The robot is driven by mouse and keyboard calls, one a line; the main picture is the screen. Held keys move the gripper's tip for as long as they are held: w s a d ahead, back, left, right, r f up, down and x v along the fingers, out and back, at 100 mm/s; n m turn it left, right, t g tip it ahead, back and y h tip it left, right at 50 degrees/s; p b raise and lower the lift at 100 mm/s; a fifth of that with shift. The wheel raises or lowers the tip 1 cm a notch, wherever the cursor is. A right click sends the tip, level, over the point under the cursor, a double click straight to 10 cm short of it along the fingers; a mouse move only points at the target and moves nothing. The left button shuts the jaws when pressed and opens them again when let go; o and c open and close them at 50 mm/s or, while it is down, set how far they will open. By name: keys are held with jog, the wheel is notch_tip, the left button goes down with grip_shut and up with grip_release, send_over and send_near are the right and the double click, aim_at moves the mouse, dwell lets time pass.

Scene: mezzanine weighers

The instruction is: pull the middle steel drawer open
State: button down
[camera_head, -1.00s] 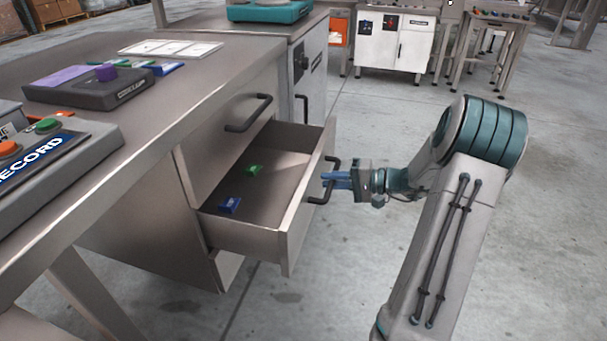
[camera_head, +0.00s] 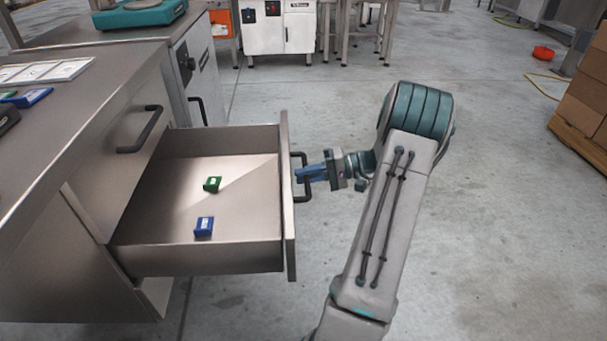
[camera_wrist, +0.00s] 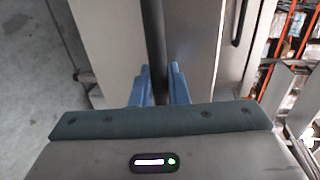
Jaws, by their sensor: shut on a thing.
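The middle steel drawer (camera_head: 200,258) stands well out from the steel cabinet in the head view, its inside open to view. Its dark bar handle (camera_head: 301,177) is on the outer face. My gripper (camera_head: 300,175) reaches the handle from the right, its blue fingers shut on the bar. In the wrist view the dark handle (camera_wrist: 154,45) runs between the two blue fingers of my gripper (camera_wrist: 159,80). A green block (camera_head: 212,184) and a blue block (camera_head: 204,227) lie on the drawer floor.
Above is a shut drawer with a dark handle (camera_head: 140,130). The steel worktop (camera_head: 90,110) is at left. Cardboard boxes (camera_head: 583,95) stand at far right. The floor (camera_head: 480,220) right of my arm is clear.

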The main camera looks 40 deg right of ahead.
jog(key=c, duration=1.5)
grip_release()
jog(key=p+v, duration=0.4)
jog(key=v, duration=1)
jog(key=shift+a, duration=0.1)
jog(key=shift+r, duration=0.15)
jog(key=w+a+r+n+g+h+p, duration=0.2)
jog(key=a+r+g+h+p, duration=0.45)
jog(key=a+r+p, duration=1.1)
jog(key=s+a+r+n+h+p, duration=0.1)
jog(key=s+a+r+h+p, duration=0.1)
jog(key=s+a+r+p, duration=0.2)
jog(key=s+a+r+n+h+p, duration=0.1)
jog(key=s+a+r+p, duration=0.3)
jog(key=a+r, duration=0.5)
jog(key=s+a+r+n+t+h+p, duration=0.1)
jog(key=s+a+r+h+p, duration=0.3)
jog(key=r, duration=0.5)
jog(key=shift+s+a+r+n+p, duration=0.15)
jog(key=shift+a+n+p, duration=0.15)
jog(key=shift+a, duration=0.25)
jog(key=shift+s+a+r+n+p, duration=0.15)
jog(key=shift+a+n+p, duration=0.1)
jog(key=shift+a, duration=0.35)
